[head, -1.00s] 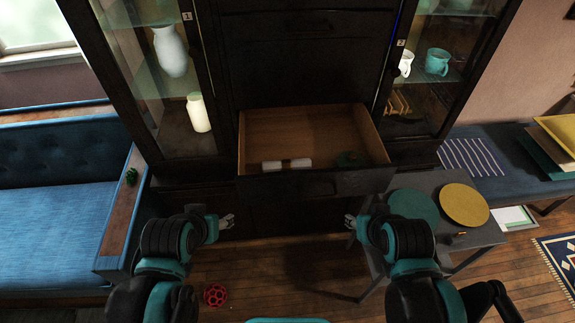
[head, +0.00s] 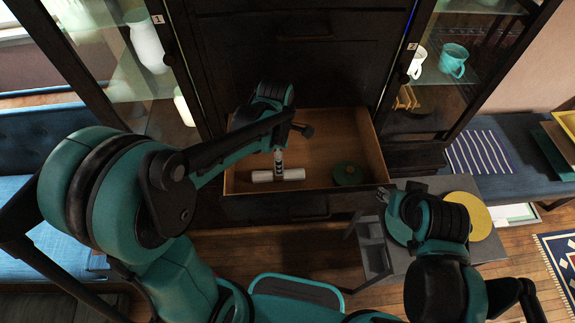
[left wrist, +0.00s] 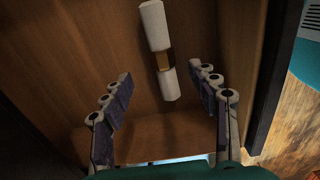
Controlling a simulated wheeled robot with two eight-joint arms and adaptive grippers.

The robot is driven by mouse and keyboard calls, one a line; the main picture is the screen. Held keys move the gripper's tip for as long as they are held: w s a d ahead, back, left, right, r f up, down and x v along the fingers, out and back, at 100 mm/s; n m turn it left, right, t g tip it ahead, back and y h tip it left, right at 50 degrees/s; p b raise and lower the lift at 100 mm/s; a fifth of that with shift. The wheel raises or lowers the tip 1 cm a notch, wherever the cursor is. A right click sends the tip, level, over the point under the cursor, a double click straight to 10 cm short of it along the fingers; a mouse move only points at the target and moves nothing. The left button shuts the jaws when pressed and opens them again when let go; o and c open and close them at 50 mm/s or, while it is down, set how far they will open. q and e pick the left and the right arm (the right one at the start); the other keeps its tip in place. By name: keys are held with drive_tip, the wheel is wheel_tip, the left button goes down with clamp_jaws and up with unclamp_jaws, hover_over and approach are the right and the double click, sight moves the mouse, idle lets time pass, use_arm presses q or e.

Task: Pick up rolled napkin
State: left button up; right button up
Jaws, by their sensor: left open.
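The rolled napkin (head: 263,176) is a white roll with a gold band at its middle. It lies in the open wooden drawer, towards the front left. It also shows in the left wrist view (left wrist: 154,28). My left gripper (head: 279,163) is over the napkin inside the drawer. In the left wrist view my left gripper (left wrist: 161,76) is open and empty, its fingers spread to either side of the napkin's near end. I cannot tell the height left between them. My right gripper (head: 384,194) is by the drawer's front right corner; its fingers are too small to read.
The drawer (head: 325,130) also holds a dark green round object (head: 348,174) at the right.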

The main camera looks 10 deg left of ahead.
sight(258, 177)
use_arm(q)
wheel_tip(258, 177, down, 8)
drive_tip(key=b, duration=0.3)
drive_tip(key=shift+s+r, duration=0.15)
drive_tip(key=shift+r, duration=0.05)
drive_tip(key=c, duration=1.3)
